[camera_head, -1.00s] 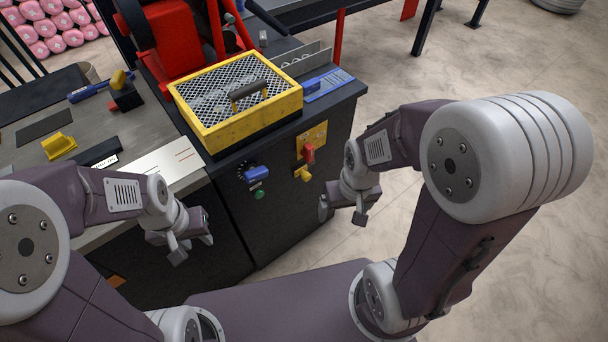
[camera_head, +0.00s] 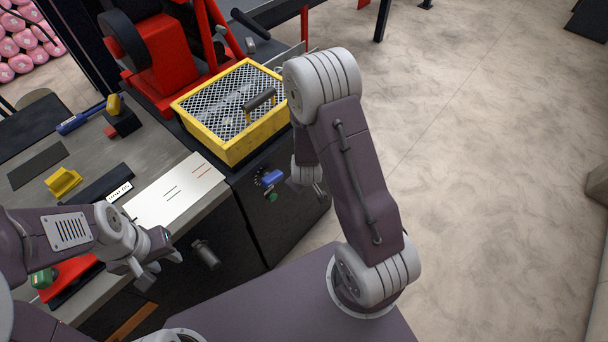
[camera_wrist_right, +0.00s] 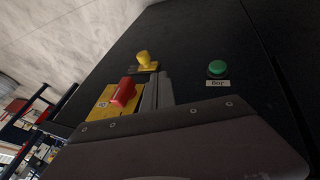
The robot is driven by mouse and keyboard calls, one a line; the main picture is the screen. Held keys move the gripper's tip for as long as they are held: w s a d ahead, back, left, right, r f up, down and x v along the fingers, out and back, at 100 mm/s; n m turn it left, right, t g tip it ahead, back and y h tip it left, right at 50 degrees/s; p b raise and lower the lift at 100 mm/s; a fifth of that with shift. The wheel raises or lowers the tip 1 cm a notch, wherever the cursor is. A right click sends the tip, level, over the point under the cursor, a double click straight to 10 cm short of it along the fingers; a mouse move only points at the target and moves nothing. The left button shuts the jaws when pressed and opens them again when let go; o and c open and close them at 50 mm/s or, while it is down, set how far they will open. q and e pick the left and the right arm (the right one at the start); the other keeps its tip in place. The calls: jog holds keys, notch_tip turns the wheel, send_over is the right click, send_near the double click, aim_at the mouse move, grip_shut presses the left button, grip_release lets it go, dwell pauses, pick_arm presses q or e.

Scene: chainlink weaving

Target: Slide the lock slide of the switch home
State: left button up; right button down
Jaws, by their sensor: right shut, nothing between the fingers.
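The switch shows in the right wrist view on a dark cabinet front: a yellow plate (camera_wrist_right: 101,103) with a red handle (camera_wrist_right: 123,92). A yellow lock slide (camera_wrist_right: 146,62) with a knob sits on a small mount beside the plate. My right gripper (camera_wrist_right: 160,76) is shut and empty. In that view its fingers lie just right of the red handle and below the yellow knob; I cannot tell whether they touch anything. In the head view my right arm hides the switch. My left gripper (camera_head: 160,271) is open and empty by the bench's front edge.
A green button (camera_wrist_right: 217,68) with a label is on the same cabinet face, right of the fingers. A blue knob (camera_head: 271,178) is also there. A yellow mesh-topped box (camera_head: 241,147) sits on the cabinet top. Open floor lies right of the cabinet.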

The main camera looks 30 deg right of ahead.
jog(key=d+x, duration=0.2)
jog(key=x, duration=1)
jog(key=shift+w+d+b, duration=0.25)
jog(key=shift+w+b, duration=0.1)
jog(key=shift+b, duration=0.1)
jog(key=shift+d, duration=0.1)
jog(key=d, duration=0.1)
jog(key=w+d, duration=0.1)
jog(key=d, duration=0.2)
jog(key=shift+w+r+b, duration=0.1)
jog(key=shift+w+b, duration=0.25)
jog(key=shift+b, duration=0.05)
